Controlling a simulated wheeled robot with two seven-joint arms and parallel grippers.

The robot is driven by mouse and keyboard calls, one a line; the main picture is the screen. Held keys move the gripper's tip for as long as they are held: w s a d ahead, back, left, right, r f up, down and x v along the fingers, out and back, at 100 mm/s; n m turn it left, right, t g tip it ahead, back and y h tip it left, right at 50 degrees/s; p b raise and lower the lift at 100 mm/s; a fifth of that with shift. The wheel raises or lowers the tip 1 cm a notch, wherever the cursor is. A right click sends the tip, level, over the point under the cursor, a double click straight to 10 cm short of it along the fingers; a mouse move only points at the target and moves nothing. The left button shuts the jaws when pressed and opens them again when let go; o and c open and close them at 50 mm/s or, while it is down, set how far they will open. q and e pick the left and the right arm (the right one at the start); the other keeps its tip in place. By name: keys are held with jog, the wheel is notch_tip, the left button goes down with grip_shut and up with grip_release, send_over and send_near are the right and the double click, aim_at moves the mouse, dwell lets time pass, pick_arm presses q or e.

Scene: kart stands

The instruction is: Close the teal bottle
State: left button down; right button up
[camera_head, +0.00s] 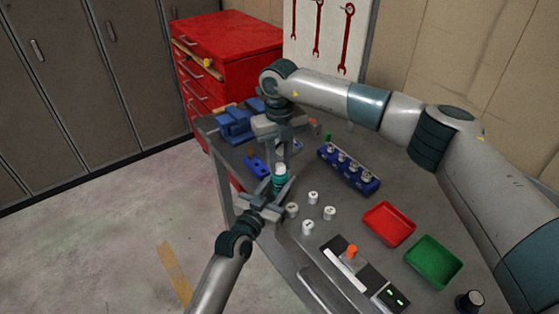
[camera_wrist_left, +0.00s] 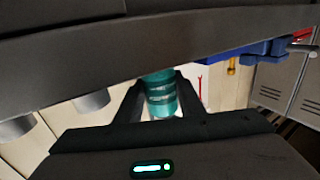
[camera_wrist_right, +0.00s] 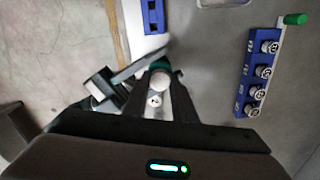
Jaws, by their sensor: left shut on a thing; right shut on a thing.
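The teal bottle (camera_head: 279,184) stands upright at the table's left edge, between the fingers of my left gripper (camera_head: 272,190). It also shows between the left fingers in the left wrist view (camera_wrist_left: 161,95), where its top is hidden. A white cap (camera_head: 281,169) is at the bottle's top. My right gripper (camera_head: 281,160) points down from above and is shut on this cap, which also shows in the right wrist view (camera_wrist_right: 160,80). I cannot tell whether the cap is seated on the neck.
Several loose white caps (camera_head: 313,197) stand on the grey table right of the bottle. A blue rack (camera_head: 348,168), a red tray (camera_head: 389,223), a green tray (camera_head: 433,262) and a panel with an orange knob (camera_head: 351,252) lie further right. A blue vise (camera_head: 234,124) is behind.

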jog(key=m, duration=0.7)
jog(key=shift+m, duration=0.3)
jog(key=m, duration=1.1)
jog(key=shift+m, duration=0.3)
jog(key=m, duration=0.6)
jog(key=shift+m, duration=0.4)
jog(key=o, duration=1)
jog(key=shift+d+r, duration=0.1)
jog(key=shift+r, duration=2.1)
jog(key=shift+n, duration=0.3)
jog(key=shift+c, duration=0.4)
